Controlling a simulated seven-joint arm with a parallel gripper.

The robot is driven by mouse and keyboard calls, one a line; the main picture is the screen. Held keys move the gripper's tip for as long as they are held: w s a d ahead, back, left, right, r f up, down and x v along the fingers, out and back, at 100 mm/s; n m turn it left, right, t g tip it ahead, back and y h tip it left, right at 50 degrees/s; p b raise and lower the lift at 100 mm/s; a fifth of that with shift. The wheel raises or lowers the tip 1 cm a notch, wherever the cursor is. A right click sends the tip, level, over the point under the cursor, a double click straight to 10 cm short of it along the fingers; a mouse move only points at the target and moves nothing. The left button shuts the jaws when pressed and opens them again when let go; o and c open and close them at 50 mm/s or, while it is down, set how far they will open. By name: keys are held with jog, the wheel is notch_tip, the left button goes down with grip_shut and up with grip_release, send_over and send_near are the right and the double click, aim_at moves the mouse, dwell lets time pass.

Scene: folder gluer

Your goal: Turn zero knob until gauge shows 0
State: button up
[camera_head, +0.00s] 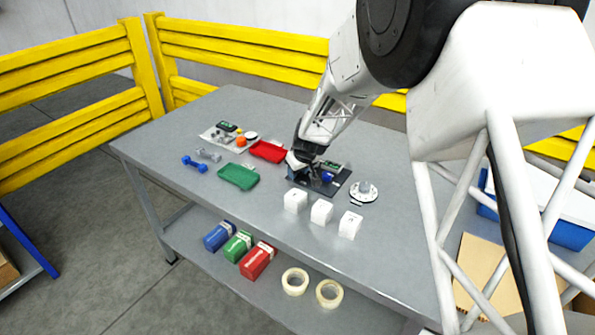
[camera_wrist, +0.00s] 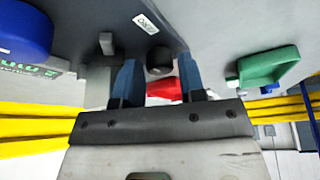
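A dark board (camera_head: 318,184) on the table carries a gauge with a green display (camera_head: 332,167) and a blue knob (camera_head: 327,177). In the wrist view the display (camera_wrist: 30,71) is at the left edge, too oblique to read surely, beside the large blue knob (camera_wrist: 25,30). A small dark round knob (camera_wrist: 159,62) and a white label (camera_wrist: 146,24) are also on the board; I cannot read the label surely. My gripper (camera_wrist: 157,60) is open, its two blue fingers either side of the dark knob with visible gaps. In the head view my gripper (camera_head: 300,160) is over the board's left side.
White cubes (camera_head: 321,211) stand in front of the board, and a round dial-like piece (camera_head: 364,191) lies to its right. The table's front left is clear.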

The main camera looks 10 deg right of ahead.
jog(key=shift+w+f, duration=0.1)
jog(key=shift+f, duration=0.1)
jog(key=c, duration=0.6)
jog(key=shift+a+m+h, duration=0.1)
jog(key=shift+m+h, duration=0.3)
jog(key=shift+m, duration=1)
jog(key=shift+m+h, duration=1.1)
jog(key=shift+m, duration=1.4)
